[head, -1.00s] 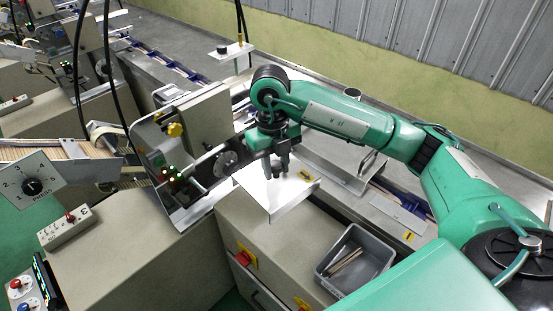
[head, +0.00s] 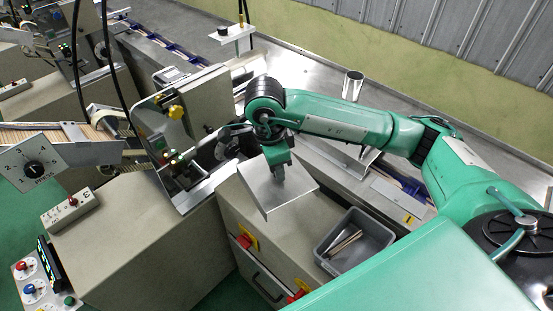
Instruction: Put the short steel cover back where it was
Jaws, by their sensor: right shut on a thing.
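The short steel cover (head: 268,194) is a bright, bent metal sheet in the middle of the head view. My right gripper (head: 279,174) comes down on it from above and is shut on it. The fingertips are partly hidden by the wrist. The cover sits over the near beige cabinet top, beside the wrapper's head; I cannot tell whether it touches anything below. My left gripper is not in view.
A grey tray (head: 353,240) with thin sticks stands on the cabinet, right of the cover. The wrapper's steel guard plate (head: 193,198) and dark mechanism stand close on the left. The steel conveyor bed (head: 400,198) runs behind toward the right.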

